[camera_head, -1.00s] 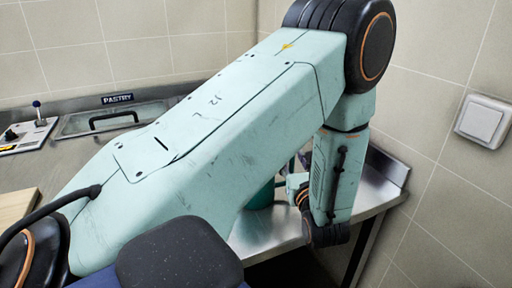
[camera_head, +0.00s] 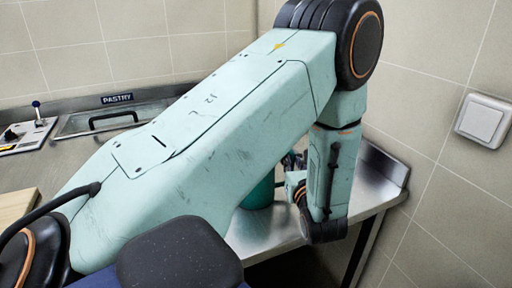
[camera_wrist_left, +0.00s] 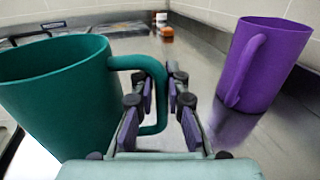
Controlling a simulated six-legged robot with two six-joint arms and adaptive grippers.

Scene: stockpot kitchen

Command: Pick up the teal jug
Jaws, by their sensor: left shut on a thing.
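The teal jug (camera_wrist_left: 55,100) stands large at the left of the left wrist view, its handle towards the fingers. My left gripper (camera_wrist_left: 164,88) is shut on that handle, with one finger inside the loop and the other outside. In the head view the jug (camera_head: 259,192) shows only as a teal strip beside my left arm, which hides most of it. The left gripper (camera_head: 291,162) is mostly hidden there too. I cannot tell whether the jug's base touches the counter.
A purple jug (camera_wrist_left: 262,62) stands close on the right in the wrist view. Small orange and white items (camera_wrist_left: 165,29) sit farther back. A metal counter (camera_head: 262,234) ends near the tiled right wall, which has a switch (camera_head: 484,122). A lidded well labelled PASTRY (camera_head: 108,117) is at the left.

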